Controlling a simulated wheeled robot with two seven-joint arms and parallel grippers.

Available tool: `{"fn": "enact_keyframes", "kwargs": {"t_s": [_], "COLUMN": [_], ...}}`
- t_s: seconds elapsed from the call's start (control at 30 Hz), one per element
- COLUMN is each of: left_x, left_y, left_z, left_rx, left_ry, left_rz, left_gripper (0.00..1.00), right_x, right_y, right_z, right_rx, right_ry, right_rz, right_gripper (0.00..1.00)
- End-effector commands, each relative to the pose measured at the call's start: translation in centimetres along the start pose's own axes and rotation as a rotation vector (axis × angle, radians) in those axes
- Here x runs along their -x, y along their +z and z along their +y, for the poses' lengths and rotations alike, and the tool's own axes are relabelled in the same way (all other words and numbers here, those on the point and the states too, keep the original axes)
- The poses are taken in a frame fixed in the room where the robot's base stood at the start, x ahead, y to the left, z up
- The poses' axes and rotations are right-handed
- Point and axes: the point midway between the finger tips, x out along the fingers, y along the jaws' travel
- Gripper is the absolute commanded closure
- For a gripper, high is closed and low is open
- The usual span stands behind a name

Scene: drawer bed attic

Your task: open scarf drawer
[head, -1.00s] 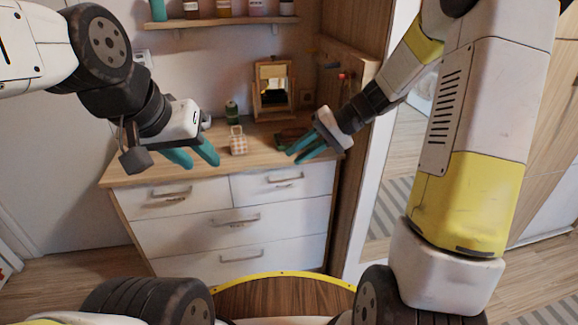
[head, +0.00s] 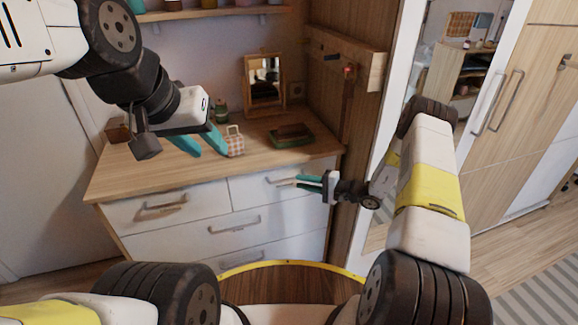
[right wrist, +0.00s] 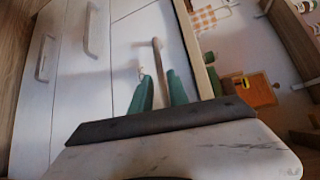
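The white dresser with a wooden top (head: 130,175) has two top drawers side by side and wider drawers below. Labels under the handles are too small to read. My right gripper (head: 300,182) is in front of the top right drawer (head: 248,192), its teal fingers pointing at the bar handle. In the right wrist view the fingers (right wrist: 158,88) are apart, and the handle (right wrist: 158,58) lies just past or between their tips; contact cannot be told. All drawers in view look shut. My left gripper (head: 204,142) is open and empty above the dresser top's left half.
On the dresser top stand a checked bag (head: 234,142), a framed mirror (head: 264,80), a green-and-brown tray (head: 291,136) and a small wooden box (head: 118,130). A wooden side panel with pegs (head: 345,60) and a mirrored wardrobe stand close on the right.

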Motion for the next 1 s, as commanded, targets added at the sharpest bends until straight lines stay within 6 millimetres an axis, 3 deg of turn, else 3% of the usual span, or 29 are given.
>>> {"fn": "enact_keyframes", "kwargs": {"t_s": [0.2,0.4,0.7,0.73,0.83,1.0], "left_x": [0.0,0.0,0.0,0.0,0.0,0.0], "left_y": [0.0,0.0,0.0,0.0,0.0,0.0], "left_z": [0.0,0.0,0.0,0.0,0.0,0.0], "left_rx": [0.0,0.0,0.0,0.0,0.0,0.0], "left_ry": [0.0,0.0,0.0,0.0,0.0,0.0], "left_rz": [0.0,0.0,0.0,0.0,0.0,0.0], "left_gripper": [0.64,0.64,0.64,0.64,0.64,0.64], "right_x": [-3.7,-5.7,-6.0,-6.0,-6.0,-6.0], "right_y": [0.2,0.1,0.1,0.1,0.1,0.1], "right_z": [0.0,0.0,0.0,0.0,0.0,0.0], "right_rx": [0.0,-0.001,-0.001,-0.001,-0.001,-0.001], "right_ry": [0.001,0.002,0.001,0.001,0.001,0.002], "right_rz": [-0.005,-0.003,-0.002,-0.002,-0.002,-0.002], "right_gripper": [0.79,0.79,0.79,0.81,1.0,1.0]}}
